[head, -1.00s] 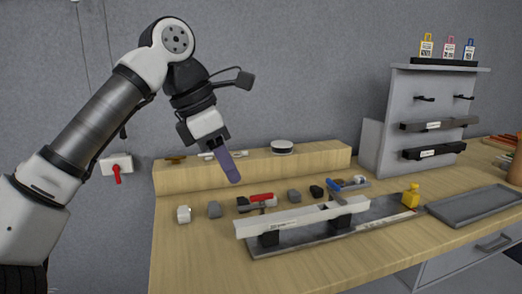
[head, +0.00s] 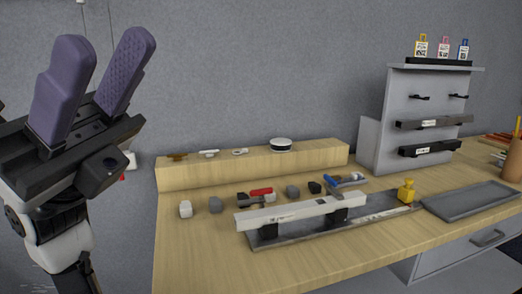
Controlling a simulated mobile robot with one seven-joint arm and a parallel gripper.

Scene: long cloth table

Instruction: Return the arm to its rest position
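My gripper (head: 92,88) is raised at the upper left of the head view, close to the camera and apart from the table. Its two purple fingers point up and stand apart with an empty gap between them. Part of my arm is cut off at the left edge and the bottom of the picture.
A wooden table (head: 200,268) holds a long white bar (head: 290,213) on black supports, several small blocks, a yellow item (head: 406,191) and a grey tray (head: 470,201). A grey rack (head: 385,120) stands at the back right. A wooden ledge (head: 230,172) runs along the back.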

